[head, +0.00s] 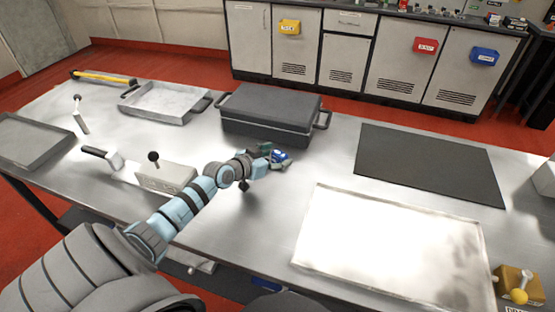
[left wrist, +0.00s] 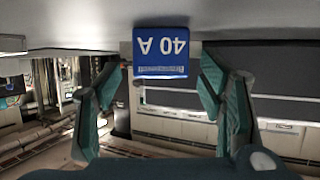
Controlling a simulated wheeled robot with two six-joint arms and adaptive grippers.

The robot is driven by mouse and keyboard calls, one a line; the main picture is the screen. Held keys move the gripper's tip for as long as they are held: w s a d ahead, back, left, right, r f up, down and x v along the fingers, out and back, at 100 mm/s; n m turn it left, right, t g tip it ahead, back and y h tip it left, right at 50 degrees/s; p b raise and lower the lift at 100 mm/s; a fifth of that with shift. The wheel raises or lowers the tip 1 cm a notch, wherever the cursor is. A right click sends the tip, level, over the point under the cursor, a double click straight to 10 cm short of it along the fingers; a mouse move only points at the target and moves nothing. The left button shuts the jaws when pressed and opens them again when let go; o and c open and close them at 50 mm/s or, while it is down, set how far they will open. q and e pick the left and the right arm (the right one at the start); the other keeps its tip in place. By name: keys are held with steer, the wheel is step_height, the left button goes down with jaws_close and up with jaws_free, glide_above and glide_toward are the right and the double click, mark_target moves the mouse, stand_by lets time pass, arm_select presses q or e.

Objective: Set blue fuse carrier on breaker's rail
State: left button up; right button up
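The blue fuse carrier (head: 279,156) is at the tips of my left gripper (head: 270,154), near the front right corner of the black case. A grey box with a black-knobbed lever (head: 165,178) stands to the left; I cannot make out a breaker's rail. My right gripper is not in view.
The black case (head: 270,112) stands behind the left gripper. A grey tray (head: 165,103) is at the back left and another (head: 35,140) at the far left. A dark mat (head: 428,165) and a shiny tray (head: 390,245) lie to the right. A yellow-knobbed box (head: 519,286) is at the front right.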

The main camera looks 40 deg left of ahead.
arm_select(q)
steer(key=c, duration=1.2)
